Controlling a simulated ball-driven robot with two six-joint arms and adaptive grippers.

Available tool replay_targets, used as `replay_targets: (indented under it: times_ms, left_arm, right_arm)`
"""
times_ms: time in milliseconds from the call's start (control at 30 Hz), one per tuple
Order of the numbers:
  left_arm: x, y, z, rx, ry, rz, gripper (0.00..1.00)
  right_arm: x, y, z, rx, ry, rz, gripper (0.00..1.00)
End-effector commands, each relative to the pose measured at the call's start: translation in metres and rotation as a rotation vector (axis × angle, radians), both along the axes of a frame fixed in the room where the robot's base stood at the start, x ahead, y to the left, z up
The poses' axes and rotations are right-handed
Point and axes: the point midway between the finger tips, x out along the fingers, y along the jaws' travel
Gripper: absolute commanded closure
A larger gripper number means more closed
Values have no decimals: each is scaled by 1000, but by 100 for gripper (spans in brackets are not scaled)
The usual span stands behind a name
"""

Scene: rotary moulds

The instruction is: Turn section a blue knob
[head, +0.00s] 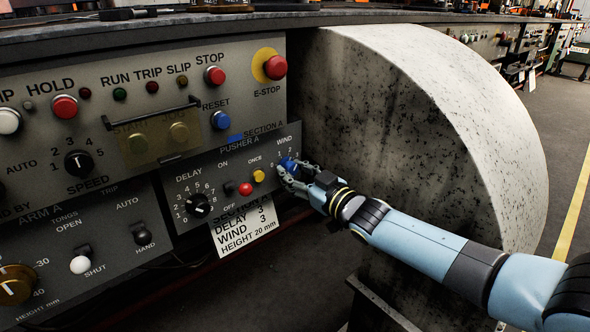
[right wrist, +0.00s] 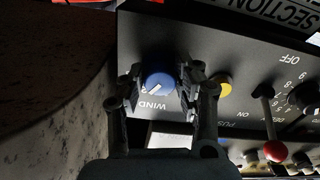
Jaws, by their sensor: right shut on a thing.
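The blue knob (head: 288,164) is on the Section A pusher panel (head: 220,187), at its right end by the word WIND. It also shows in the right wrist view (right wrist: 159,85), with a white pointer line on its face. My right gripper (head: 290,175) is at the knob, and its two fingers stand on either side of it, shut on it. In the right wrist view the fingers (right wrist: 158,92) flank the knob. Part of the dial scale is hidden by the fingers. A paper card (head: 243,228) below the panel reads DELAY 3, WIND 3, HEIGHT 20 mm. My left gripper is not in view.
Left of the knob are a yellow button (head: 258,175), a red-tipped lever (head: 245,189) and the black delay knob (head: 198,205). A blue reset button (head: 220,120) is above. A large speckled grey drum (head: 400,120) stands close on the right, behind my right arm.

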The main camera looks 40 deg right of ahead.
Motion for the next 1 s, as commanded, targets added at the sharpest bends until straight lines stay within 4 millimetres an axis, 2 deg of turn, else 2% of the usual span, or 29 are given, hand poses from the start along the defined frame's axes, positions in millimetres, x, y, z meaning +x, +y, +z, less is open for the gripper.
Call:
replay_targets:
  times_ms: [300, 500, 800, 1000]
  left_arm:
    - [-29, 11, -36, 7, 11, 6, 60]
    - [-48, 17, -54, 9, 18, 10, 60]
    - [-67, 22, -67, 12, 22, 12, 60]
    - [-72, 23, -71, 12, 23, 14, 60]
  right_arm:
    - [0, 1, 2, 269, 22, -1, 100]
    - [0, 2, 2, 424, 33, -1, 100]
    - [0, 2, 1, 578, 46, 0, 100]
    - [-1, 3, 0, 621, 50, 0, 100]
